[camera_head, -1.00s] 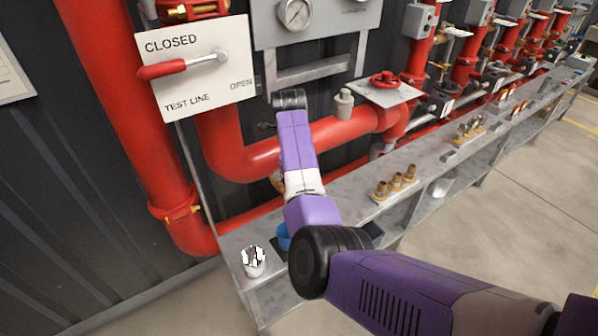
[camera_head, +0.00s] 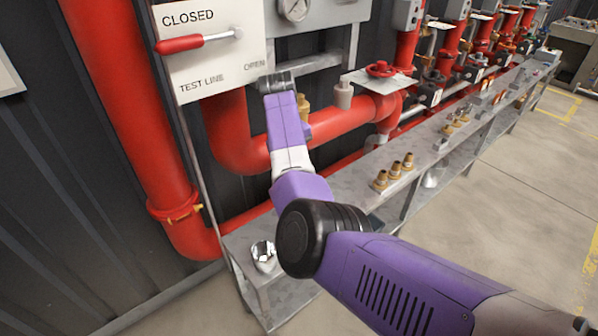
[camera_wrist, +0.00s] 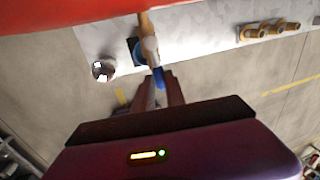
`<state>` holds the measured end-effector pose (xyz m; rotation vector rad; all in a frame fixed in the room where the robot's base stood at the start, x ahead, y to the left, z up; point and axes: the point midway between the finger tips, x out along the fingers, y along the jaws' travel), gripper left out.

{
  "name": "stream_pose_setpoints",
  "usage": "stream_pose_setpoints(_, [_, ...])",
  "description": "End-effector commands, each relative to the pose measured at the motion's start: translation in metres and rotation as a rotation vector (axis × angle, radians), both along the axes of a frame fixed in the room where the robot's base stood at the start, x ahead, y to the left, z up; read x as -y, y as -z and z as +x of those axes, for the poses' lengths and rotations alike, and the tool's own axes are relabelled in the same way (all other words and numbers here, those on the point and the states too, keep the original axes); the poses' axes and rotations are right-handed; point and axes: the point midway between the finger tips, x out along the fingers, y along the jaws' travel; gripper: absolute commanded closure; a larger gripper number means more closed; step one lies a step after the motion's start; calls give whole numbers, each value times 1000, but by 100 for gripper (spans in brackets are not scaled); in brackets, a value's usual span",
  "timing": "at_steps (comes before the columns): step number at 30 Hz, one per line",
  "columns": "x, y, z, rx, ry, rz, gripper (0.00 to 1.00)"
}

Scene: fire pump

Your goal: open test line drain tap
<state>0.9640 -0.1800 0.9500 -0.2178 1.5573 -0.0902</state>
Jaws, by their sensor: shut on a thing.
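In the wrist view, the brass drain tap (camera_wrist: 148,38) hangs below the red pipe (camera_wrist: 75,14), with a blue handle (camera_wrist: 159,78) at its lower end. My gripper (camera_wrist: 161,90) is shut on the blue handle, its dark fingers on either side. My arm hides the tap's handle and my fingers in the head view. The red TEST LINE lever (camera_head: 180,44) lies to the left, beneath the word CLOSED on its white board (camera_head: 215,65).
A grey bench (camera_head: 350,185) runs beneath the pipes, with a shiny metal cup (camera_head: 263,255) at its near end. Several brass fittings (camera_head: 395,170) stand along it. A red handwheel (camera_head: 380,69) is at the upper right. Open floor (camera_head: 500,210) lies to the right.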

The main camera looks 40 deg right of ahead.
Motion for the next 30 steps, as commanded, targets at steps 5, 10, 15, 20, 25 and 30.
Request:
stream_pose_setpoints(5, [-1,0,1,2,35,0,100])
stream_pose_setpoints(10, [-1,0,1,1,48,0,100])
stream_pose_setpoints(15, [-1,0,1,1,48,0,100])
stream_pose_setpoints(20, [-1,-1,1,1,48,0,80])
stream_pose_setpoints(25, [-1,0,1,1,47,0,62])
stream_pose_setpoints(30, [-1,0,1,1,47,0,62])
